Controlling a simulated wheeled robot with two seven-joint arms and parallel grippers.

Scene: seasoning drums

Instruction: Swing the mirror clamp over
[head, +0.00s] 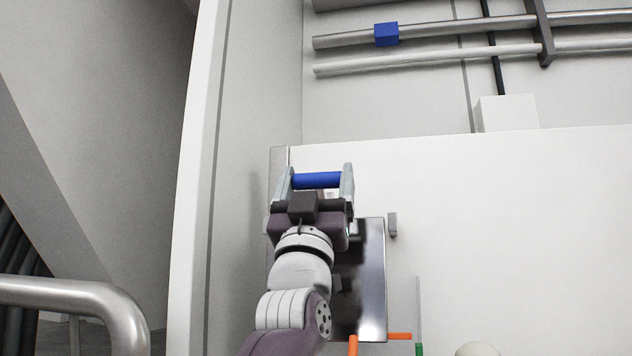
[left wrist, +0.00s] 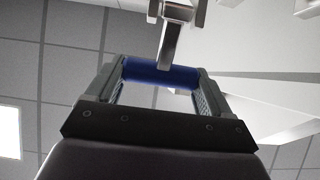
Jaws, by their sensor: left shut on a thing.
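My left gripper (head: 319,176) reaches up in front of the white panel, its two fingers spread wide at the ends of a blue bar (head: 317,180). It is shut on this bar, which spans crosswise between the fingertips. In the left wrist view the blue bar (left wrist: 160,73) lies between the fingers, and a shiny metal arm (left wrist: 174,38) crosses it. This looks like the mirror clamp with its blue grip, but its hinge is unclear. A dark, mirror-like plate (head: 368,285) is partly hidden behind my left arm. My right gripper is out of view.
A small grey bracket (head: 392,224) sits right of the plate. Orange rods (head: 399,336) and a green-ended rod (head: 419,348) are below. Pipes with a blue block (head: 386,34) run above. A metal railing (head: 75,296) stands at lower left. The white panel (head: 500,220) is clear at right.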

